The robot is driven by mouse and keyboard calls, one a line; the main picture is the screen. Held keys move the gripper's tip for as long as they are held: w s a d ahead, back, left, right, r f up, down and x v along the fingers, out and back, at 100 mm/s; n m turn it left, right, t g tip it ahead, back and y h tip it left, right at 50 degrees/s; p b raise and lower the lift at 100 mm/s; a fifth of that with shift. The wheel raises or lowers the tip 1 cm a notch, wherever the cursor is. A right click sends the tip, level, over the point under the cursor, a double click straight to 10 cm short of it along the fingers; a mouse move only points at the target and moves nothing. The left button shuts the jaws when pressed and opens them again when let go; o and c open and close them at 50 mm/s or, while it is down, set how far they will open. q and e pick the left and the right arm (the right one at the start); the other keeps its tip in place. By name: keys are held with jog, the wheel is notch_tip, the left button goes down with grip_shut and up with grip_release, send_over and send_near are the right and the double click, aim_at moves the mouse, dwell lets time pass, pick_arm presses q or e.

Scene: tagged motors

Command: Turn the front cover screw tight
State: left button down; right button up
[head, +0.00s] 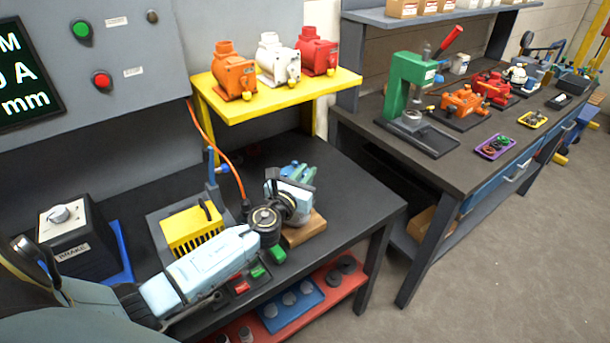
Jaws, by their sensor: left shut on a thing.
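A light blue motor (292,192) sits on a wooden block (306,229) on the dark bench. My left arm reaches in from the lower left, and its black wrist is right in front of the motor. My left gripper (285,208) is at the motor's front face, shut on a small part there, which I take to be the front cover screw. The wrist and fingers hide the screw, so how deep it sits cannot be seen. My right gripper is not in view.
A yellow-topped unit (191,231) and a black brake box (75,237) stand left of the motor. Red and green buttons (258,271) lie near the front edge. A yellow shelf (276,97) holds three motors above. A second bench (400,151) carries a green press (406,86).

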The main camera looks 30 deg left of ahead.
pick_arm(q)
jog(key=shift+m+h+b, duration=0.5)
jog(key=shift+m+h, duration=0.2)
jog(key=shift+h, duration=0.4)
jog(key=shift+r, duration=0.1)
jog(key=c, duration=1.5)
grip_release()
jog(key=shift+o, duration=0.2)
jog(key=shift+s, duration=0.3)
jog(key=s+b, duration=0.1)
jog(key=s, duration=1.1)
jog(key=shift+s+a+b, duration=0.25)
jog(key=shift+s+b, duration=0.1)
